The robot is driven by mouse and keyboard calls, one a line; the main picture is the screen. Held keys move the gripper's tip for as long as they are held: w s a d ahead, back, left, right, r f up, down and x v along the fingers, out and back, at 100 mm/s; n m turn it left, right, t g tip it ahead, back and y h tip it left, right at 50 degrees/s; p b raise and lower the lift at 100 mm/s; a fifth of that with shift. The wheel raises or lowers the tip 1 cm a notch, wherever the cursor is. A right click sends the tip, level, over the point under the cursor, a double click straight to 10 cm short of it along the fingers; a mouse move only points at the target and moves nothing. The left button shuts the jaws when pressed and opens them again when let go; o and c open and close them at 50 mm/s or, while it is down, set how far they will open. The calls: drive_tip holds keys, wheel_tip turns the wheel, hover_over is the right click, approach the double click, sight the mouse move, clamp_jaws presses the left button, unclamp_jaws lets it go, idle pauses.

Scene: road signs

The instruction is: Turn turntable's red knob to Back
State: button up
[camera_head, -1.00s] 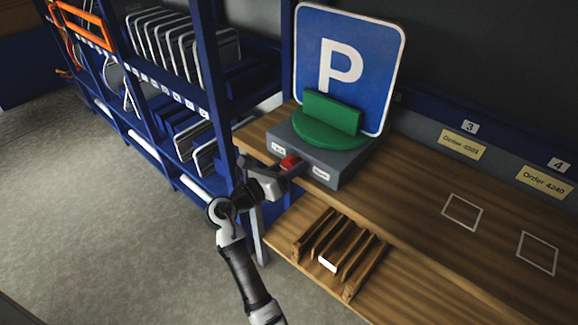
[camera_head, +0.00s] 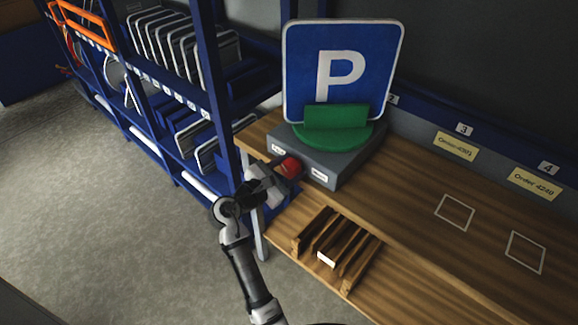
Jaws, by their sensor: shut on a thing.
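The turntable is a dark grey box (camera_head: 343,170) on the wooden bench with a round green top (camera_head: 333,136). A blue parking sign (camera_head: 342,70) with a white P stands upright in the green holder on it. The red knob (camera_head: 291,167) is on the box's front face, between two small white labels (camera_head: 319,175) whose text is too small to read. My gripper (camera_head: 283,172) is at the front of the box, shut on the red knob. My gripper partly hides the knob and the left part of the front face.
A slotted wooden rack (camera_head: 337,250) stands on the lower shelf below the turntable. The wooden bench (camera_head: 405,187) is clear to the right, with white square outlines and yellow order cards. Blue shelving (camera_head: 220,95) with several signs stands at the left.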

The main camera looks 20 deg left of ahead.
drive_tip(key=shift+d+f+m+y, duration=0.15)
drive_tip(key=shift+m+y, duration=0.15)
drive_tip(key=shift+m, duration=1.8)
drive_tip(key=o, duration=1)
drive_tip(key=shift+c, duration=0.2)
